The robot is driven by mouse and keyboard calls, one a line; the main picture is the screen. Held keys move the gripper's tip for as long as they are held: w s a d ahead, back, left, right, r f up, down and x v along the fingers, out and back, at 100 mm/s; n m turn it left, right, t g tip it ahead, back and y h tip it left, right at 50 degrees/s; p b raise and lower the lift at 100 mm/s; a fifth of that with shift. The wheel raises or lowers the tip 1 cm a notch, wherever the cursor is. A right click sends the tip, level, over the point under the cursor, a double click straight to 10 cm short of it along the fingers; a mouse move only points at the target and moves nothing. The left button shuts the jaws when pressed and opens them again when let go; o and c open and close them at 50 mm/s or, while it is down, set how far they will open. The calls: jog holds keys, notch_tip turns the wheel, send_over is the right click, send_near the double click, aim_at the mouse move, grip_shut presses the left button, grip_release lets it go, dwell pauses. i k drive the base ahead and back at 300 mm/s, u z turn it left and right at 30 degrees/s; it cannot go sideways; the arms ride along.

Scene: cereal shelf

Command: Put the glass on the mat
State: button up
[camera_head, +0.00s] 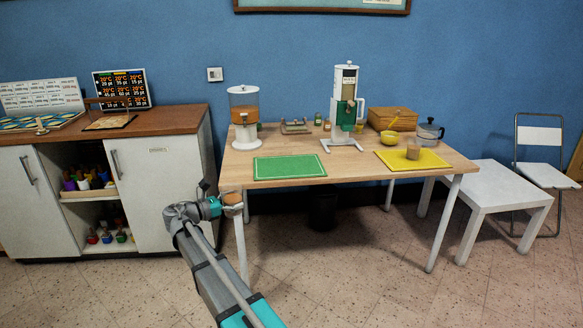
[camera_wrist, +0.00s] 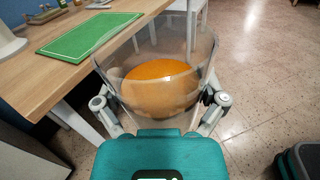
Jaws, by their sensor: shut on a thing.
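A clear glass (camera_wrist: 158,48) with orange contents is held between the fingers of my gripper (camera_wrist: 160,101) in the wrist view. In the head view the glass (camera_head: 232,204) shows beside my gripper (camera_head: 222,207), just off the table's front left corner. It looks upright and is not on the tabletop. A green mat (camera_head: 290,167) lies flat on the table's left front part. It also shows at the upper left of the wrist view (camera_wrist: 90,34). A yellow mat (camera_head: 440,164) lies on the right part of the table, with a small brown cup-like thing on it.
The wooden table (camera_head: 345,169) holds a drink dispenser (camera_head: 244,118) behind the green mat, a white machine (camera_head: 344,105), a yellow bowl (camera_head: 389,138) and a kettle (camera_head: 430,133). The green mat is bare. A low white table (camera_head: 490,188) stands right.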

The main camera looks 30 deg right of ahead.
aim_at(289, 166)
jog(key=z, duration=0.65)
jog(key=i, duration=1)
jog(key=z, duration=0.05)
